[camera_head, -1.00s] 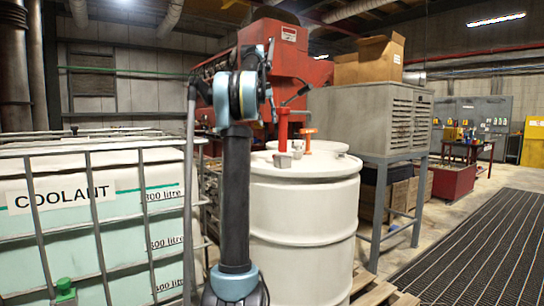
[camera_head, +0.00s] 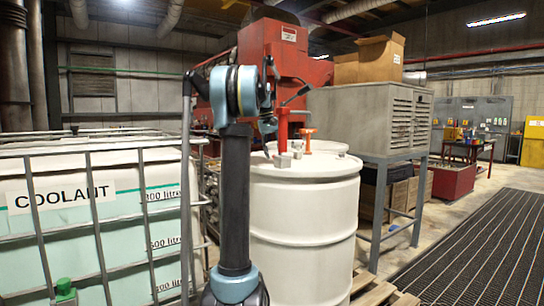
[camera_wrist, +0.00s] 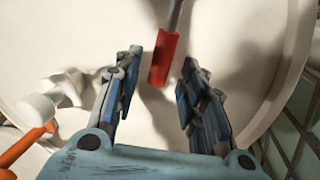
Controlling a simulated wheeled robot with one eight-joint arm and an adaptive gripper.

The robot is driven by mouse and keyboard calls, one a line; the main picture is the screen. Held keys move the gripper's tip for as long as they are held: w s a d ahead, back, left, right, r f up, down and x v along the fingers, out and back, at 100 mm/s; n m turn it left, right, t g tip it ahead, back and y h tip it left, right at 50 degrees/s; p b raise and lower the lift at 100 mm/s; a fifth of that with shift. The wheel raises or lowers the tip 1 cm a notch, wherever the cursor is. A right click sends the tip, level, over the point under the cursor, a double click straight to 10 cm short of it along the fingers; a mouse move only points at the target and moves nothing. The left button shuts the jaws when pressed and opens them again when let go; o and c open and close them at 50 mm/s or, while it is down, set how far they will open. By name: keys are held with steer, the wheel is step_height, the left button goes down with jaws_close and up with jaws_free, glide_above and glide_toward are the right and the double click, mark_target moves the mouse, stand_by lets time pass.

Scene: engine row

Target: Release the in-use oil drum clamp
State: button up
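The white oil drum (camera_head: 305,215) stands upright in the middle of the head view. A red post (camera_head: 283,130) rises above its lid, with a small grey block (camera_head: 283,161) beside its foot. In the wrist view a red-gripped lever (camera_wrist: 163,58) on a grey shaft lies over the pale drum top (camera_wrist: 70,35). I take this to be the clamp's handle; the clamp body is out of that view. My gripper (camera_wrist: 160,68) is open, with the red grip's near end between its fingers as seen. I cannot tell the depth gap. No contact shows.
An orange fitting (camera_head: 308,137) stands near a second drum lid behind; an orange piece (camera_wrist: 28,145) shows lower left in the wrist view. A caged coolant tank (camera_head: 95,205) is at left. A grey cabinet (camera_head: 370,120) stands behind right. Floor grating (camera_head: 470,255) is clear.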

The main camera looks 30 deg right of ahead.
steer(key=shift+f, duration=0.3)
steer(key=shift+c, duration=0.3)
jaws_close()
steer(key=shift+w+a+n+t, duration=0.15)
steer(key=shift+a+n+t, duration=0.15)
steer(key=shift+a+n, duration=1)
steer(key=shift+a+n+t, duration=0.15)
steer(key=shift+a+n, duration=0.2)
steer(key=shift+n, duration=0.45)
steer(key=shift+a+n+t, duration=0.15)
steer(key=shift+a+n, duration=0.2)
steer(key=shift+n, duration=0.45)
